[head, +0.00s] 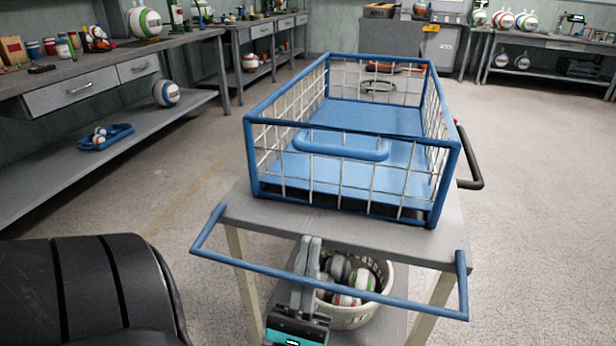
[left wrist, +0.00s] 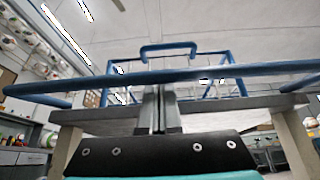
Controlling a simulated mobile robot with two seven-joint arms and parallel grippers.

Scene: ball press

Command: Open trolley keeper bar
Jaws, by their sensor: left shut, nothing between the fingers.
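The trolley's keeper bar (head: 385,296) is a blue U-shaped bar. It reaches out from the front of the grey trolley top (head: 345,228), below the blue-framed wire basket (head: 347,185). My left gripper (head: 311,243) is shut and empty at the bar's middle. Its fingers cross the bar and point toward the trolley's front edge. I cannot tell whether they touch the bar. The left wrist view also shows the closed fingers (left wrist: 159,92). My right gripper is out of view.
A pale bin (head: 375,318) with several balls stands below the trolley top. A workbench (head: 100,65) with a low shelf is at the left. The floor to the right is clear.

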